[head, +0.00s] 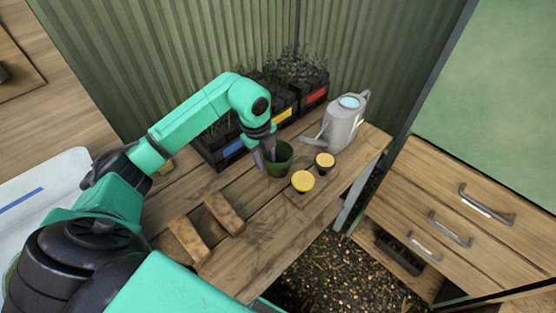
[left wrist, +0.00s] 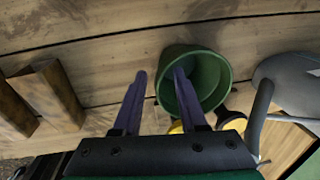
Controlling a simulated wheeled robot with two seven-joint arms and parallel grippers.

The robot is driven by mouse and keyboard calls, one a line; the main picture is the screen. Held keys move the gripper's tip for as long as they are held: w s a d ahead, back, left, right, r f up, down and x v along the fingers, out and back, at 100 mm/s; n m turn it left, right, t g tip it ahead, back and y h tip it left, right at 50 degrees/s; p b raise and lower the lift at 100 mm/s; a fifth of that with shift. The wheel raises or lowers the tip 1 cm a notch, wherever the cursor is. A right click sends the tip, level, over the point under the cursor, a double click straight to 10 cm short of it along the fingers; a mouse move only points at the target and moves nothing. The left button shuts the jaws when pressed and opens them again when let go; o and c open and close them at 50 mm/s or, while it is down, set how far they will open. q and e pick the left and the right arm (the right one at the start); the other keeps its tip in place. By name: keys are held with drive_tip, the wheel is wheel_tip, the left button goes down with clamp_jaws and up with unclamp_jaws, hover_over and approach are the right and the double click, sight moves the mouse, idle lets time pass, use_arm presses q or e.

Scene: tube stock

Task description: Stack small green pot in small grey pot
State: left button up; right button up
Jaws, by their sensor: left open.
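The small green pot (head: 283,153) stands upright on the wooden bench; in the left wrist view it shows its open mouth (left wrist: 222,72). My left gripper (head: 265,160) is open at the pot's left side. In the left wrist view, the fingers (left wrist: 160,75) straddle the pot's near-left rim: one finger overlaps the pot's mouth, the other is outside it. I cannot tell whether either touches the wall. I cannot make out a small grey pot in either view. My right gripper is not in view.
Two yellow-topped dark items (head: 302,181) stand close to the green pot. A grey watering can (head: 343,125) is to the right. Black planters with coloured labels (head: 283,115) line the back. Two wooden blocks (head: 188,240) lie front left. The bench's front (head: 255,250) is clear.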

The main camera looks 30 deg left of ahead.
use_arm(q)
clamp_jaws()
drive_tip(key=shift+r, duration=0.15)
